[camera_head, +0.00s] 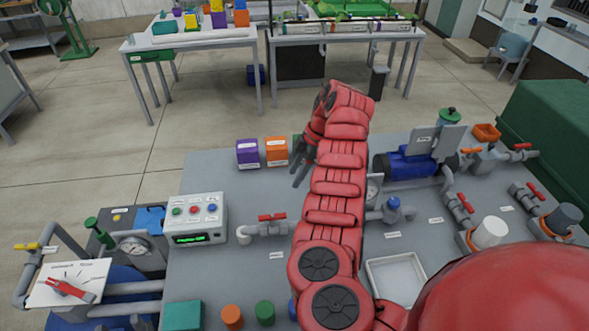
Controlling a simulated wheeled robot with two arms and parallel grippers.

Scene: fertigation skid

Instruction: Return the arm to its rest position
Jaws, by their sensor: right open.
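My right arm, in padded red covers, reaches from the bottom right up over the grey skid table (218,275). Its wrist bends over at the far end, and the right gripper (299,168) hangs on the left side of the arm with dark fingers pointing down. The gripper is open, with nothing seen between its fingers. It is just right of an orange labelled box (276,150) and a purple labelled box (247,153). A green thing behind the gripper is mostly hidden. My left gripper is not in view.
A control box (195,218), a red-handled valve (270,218), a blue pump (408,165) and a white tray (396,275) stand around the arm. Pipes and valves fill the right side. Two workbenches stand behind.

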